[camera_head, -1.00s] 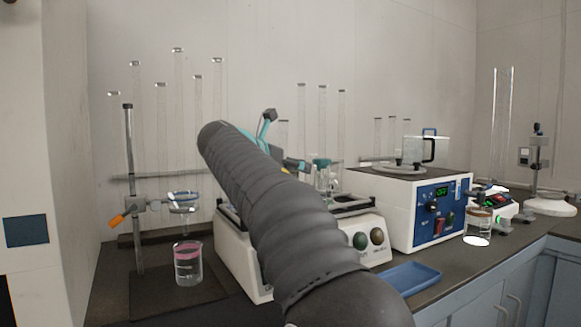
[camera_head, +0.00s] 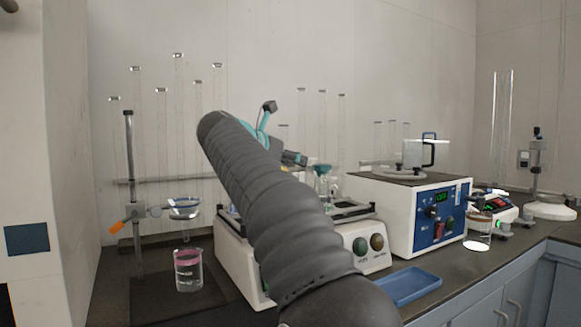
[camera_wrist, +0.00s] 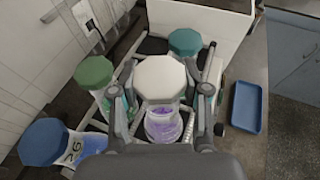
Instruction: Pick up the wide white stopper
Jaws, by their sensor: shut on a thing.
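The wide white stopper (camera_wrist: 163,78) is the pale, many-sided cap in the middle of the wrist view. It sits between the two fingers of my gripper (camera_wrist: 167,88), which is shut on it. A clear flask with purple contents (camera_wrist: 164,125) shows just below the stopper. I cannot tell whether the stopper still touches the flask's neck. In the head view my dark arm hides the stopper and most of the gripper.
A green stopper (camera_wrist: 93,71), a teal stopper (camera_wrist: 186,42) and a blue stopper (camera_wrist: 42,141) are close around my gripper. A shaker (camera_head: 240,262) stands behind my arm. A blue tray (camera_head: 409,286) lies to its right. A beaker (camera_head: 188,272) stands left.

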